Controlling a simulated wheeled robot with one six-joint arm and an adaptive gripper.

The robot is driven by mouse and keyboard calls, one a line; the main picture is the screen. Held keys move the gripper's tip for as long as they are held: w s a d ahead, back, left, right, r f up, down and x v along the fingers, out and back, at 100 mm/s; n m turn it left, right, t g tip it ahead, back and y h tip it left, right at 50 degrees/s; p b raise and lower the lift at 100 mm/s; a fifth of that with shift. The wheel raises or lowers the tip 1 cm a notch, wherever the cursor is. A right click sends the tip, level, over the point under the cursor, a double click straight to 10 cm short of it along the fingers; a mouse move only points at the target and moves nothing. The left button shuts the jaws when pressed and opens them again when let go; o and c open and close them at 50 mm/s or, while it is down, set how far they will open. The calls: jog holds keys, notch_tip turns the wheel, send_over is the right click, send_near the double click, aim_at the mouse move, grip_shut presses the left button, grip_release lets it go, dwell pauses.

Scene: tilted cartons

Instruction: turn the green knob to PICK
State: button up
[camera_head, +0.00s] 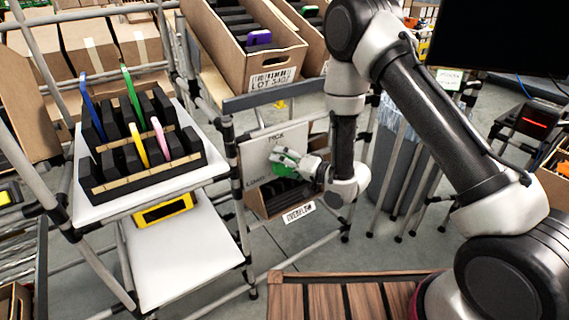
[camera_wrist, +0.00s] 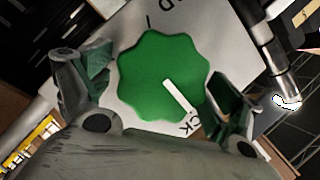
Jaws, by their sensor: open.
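The green knob (camera_head: 283,158) is on a pale panel (camera_head: 256,160) that carries lettering at its top and left. In the wrist view the scalloped knob (camera_wrist: 150,75) fills the middle. Its white pointer slants down and right to letters "CK", the rest of that word being hidden behind my gripper. A letter "D" and a tick mark show above the knob. My gripper (camera_head: 299,163) is at the knob in the head view. In the wrist view my gripper (camera_wrist: 158,88) is open, one finger on each side of the knob. Whether the fingers touch it I cannot tell.
A carton (camera_head: 246,72) tilts above the panel, and another (camera_head: 257,205) sits below it. At left, a white shelf (camera_head: 150,190) bears a black rack (camera_head: 115,160) with coloured items. Pipe frames (camera_head: 228,150) stand beside the panel.

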jog(key=v, duration=0.7)
jog(key=shift+d, duration=0.2)
jog(key=shift+s, duration=0.15)
